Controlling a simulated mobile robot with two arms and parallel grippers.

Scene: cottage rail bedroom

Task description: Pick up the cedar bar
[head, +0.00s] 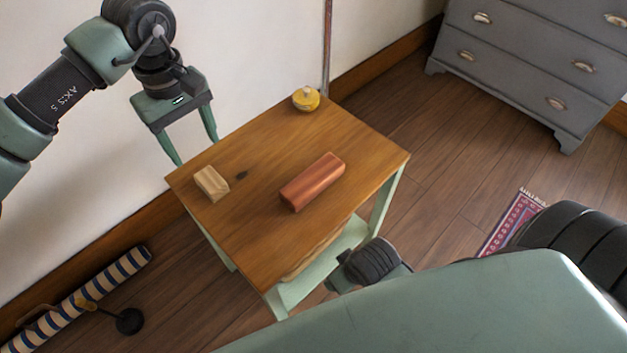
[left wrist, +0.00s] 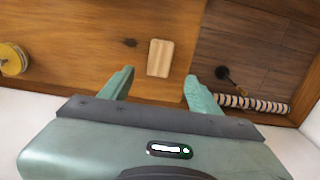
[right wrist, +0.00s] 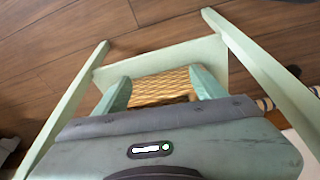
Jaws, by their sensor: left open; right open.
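Two bars lie apart on the wooden tabletop (head: 262,222): a reddish-brown bar (head: 313,182) near its middle and a smaller pale, grained wood block (head: 211,183) near its left corner. I cannot tell for certain from looks which is the cedar bar. My left gripper (head: 196,150) is open and empty, above the table's left edge near the pale block. In the left wrist view the pale block (left wrist: 160,58) shows just beyond and between the fingertips; the reddish bar is not in that view. My right gripper (right wrist: 155,80) is open, low by the table's lower shelf.
A yellow round object (head: 305,98) stands at the table's back corner. A woven basket-like item (right wrist: 160,87) shows between my right fingers. A striped roll (head: 105,285) lies on the floor at left. A grey dresser (head: 530,60) and patterned rug (head: 510,222) are at right.

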